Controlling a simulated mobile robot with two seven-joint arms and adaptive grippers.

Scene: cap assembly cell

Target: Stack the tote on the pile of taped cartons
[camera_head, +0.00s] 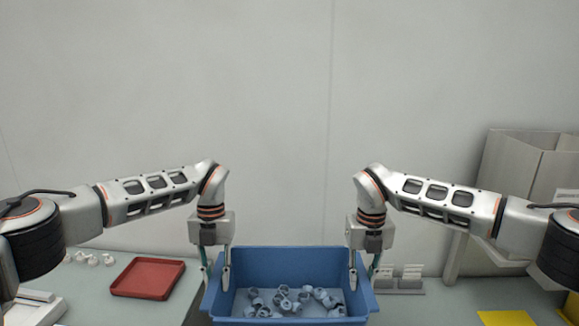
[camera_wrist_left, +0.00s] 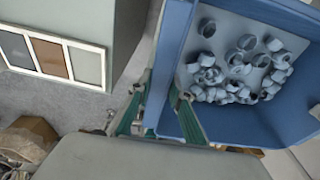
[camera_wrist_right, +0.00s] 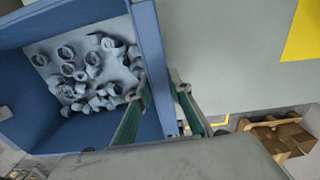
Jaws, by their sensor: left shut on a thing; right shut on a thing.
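A blue tote (camera_head: 290,260) holds many loose grey caps (camera_head: 290,300) and hangs between my two grippers, its lower part cut off by the head view's bottom edge. My left gripper (camera_head: 216,274) is shut on the tote's left wall, one finger inside and one outside. My right gripper (camera_head: 362,275) is shut on the right wall in the same way. Both wrist views show the fingers straddling the rim. Brown cartons (camera_wrist_right: 286,138) stand low at the lower right of the right wrist view. Their tape and the top of the pile cannot be made out.
A red tray (camera_head: 148,278) and small white parts (camera_head: 92,258) lie on the worktop at left. A yellow sheet (camera_head: 515,318) and a grey card holder (camera_head: 400,280) are at right. A brown box (camera_wrist_left: 38,128) is on the floor in the left wrist view.

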